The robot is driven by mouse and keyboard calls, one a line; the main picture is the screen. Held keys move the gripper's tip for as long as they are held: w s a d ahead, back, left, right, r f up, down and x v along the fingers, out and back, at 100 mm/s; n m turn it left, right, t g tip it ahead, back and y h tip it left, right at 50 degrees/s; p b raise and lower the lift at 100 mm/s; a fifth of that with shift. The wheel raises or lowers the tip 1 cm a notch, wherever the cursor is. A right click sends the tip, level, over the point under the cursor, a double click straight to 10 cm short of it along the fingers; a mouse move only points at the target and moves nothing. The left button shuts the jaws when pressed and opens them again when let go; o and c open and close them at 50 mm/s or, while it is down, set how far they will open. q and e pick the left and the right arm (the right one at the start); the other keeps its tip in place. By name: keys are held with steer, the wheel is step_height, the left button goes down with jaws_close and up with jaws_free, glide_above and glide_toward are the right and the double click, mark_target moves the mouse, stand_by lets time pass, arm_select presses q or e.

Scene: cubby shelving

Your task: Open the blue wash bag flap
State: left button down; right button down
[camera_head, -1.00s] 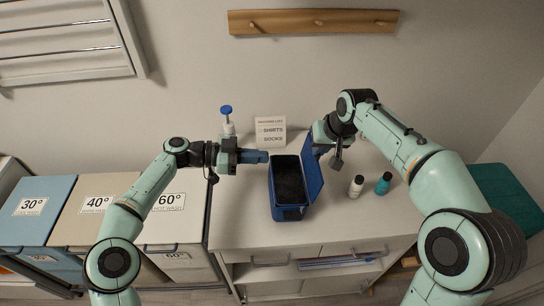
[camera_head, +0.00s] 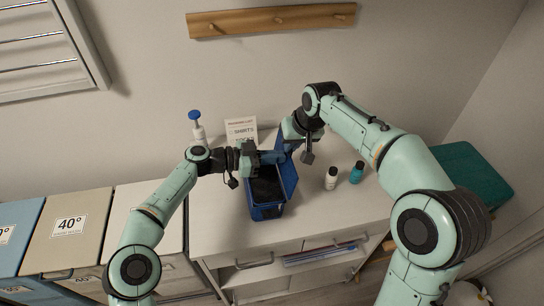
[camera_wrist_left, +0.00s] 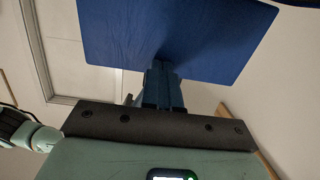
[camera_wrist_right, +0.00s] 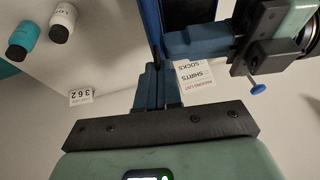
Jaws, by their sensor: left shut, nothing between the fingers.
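The blue wash bag (camera_head: 266,212) stands on the white counter, its dark inside showing from above. Its flap (camera_head: 290,181) stands raised along the bag's right side, leaning slightly outward. My left gripper (camera_head: 281,157) is shut and empty, reaching across above the bag with its tips at the flap's inner face. In the left wrist view the flap (camera_wrist_left: 180,30) is a broad blue panel in front of the fingertips (camera_wrist_left: 160,68). My right gripper (camera_wrist_right: 154,70) has its fingers close together at the flap's edge; whether they pinch it is unclear.
A white bottle (camera_head: 332,178) and a teal bottle (camera_head: 357,172) stand right of the bag. A blue-topped pump bottle (camera_head: 198,130) and a sign (camera_head: 241,130) are behind it. Laundry bins (camera_head: 72,228) lie left. The counter's front right is clear.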

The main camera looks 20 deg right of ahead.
steer(key=shift+s+f, duration=0.15)
steer(key=shift+f, duration=0.2)
